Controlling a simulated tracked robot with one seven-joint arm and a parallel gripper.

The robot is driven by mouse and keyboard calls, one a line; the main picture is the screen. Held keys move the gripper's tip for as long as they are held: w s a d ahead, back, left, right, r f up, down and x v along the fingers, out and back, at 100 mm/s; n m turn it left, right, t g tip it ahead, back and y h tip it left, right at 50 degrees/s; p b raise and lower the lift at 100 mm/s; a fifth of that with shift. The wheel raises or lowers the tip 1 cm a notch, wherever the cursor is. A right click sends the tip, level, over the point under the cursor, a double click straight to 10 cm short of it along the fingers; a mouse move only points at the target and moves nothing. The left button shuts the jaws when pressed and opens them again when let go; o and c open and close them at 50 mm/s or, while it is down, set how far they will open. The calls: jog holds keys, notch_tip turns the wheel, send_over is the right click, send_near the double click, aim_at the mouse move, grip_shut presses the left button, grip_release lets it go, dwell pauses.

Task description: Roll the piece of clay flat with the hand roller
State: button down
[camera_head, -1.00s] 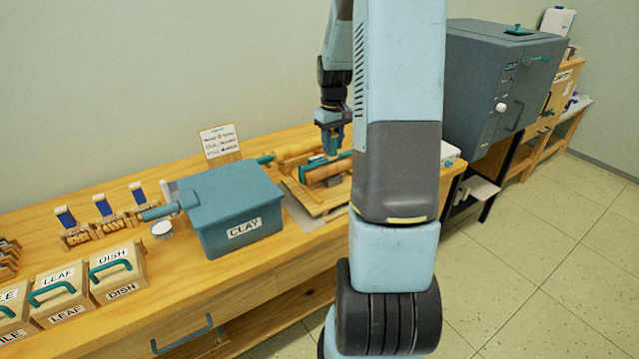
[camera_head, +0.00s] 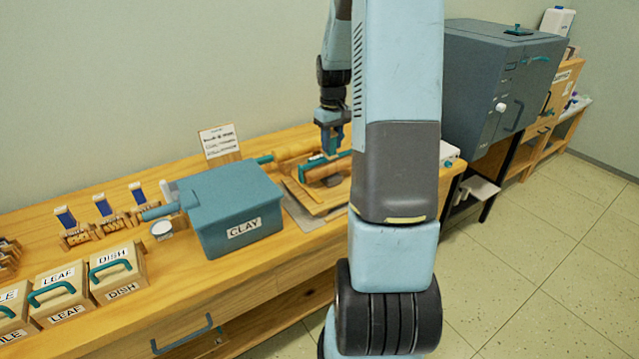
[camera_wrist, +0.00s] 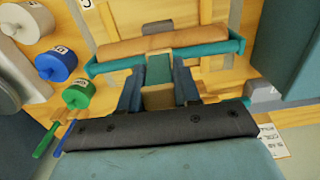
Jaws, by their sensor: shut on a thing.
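The hand roller, a brown cylinder in a teal frame, lies across the upper middle of the wrist view (camera_wrist: 160,44). My gripper (camera_wrist: 157,92) is shut on its handle; a teal stem and a tan block show between the fingers. In the head view my gripper (camera_head: 329,148) points down at the back of the bench, with the roller (camera_head: 326,166) low over or on a wooden board (camera_head: 312,198). I cannot tell whether the roller touches anything.
A grey-blue bin labelled CLAY (camera_head: 228,205) stands left of the board. A wooden rolling pin (camera_head: 296,147) lies behind the roller. Labelled boxes (camera_head: 60,292) and small blue-topped tools (camera_head: 103,205) are further left. A grey kiln (camera_head: 500,85) stands to the right.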

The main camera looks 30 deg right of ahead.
jog(key=shift+s+f, duration=0.1)
jog(key=shift+s, duration=0.2)
jog(key=shift+s+f, duration=0.25)
jog(key=shift+s, duration=0.5)
jog(key=shift+w+r, duration=0.2)
jog(key=shift+w, duration=1.65)
jog(key=shift+s+f, duration=0.3)
jog(key=shift+s, duration=0.7)
jog(key=shift+s+f, duration=0.25)
jog(key=shift+s, duration=0.7)
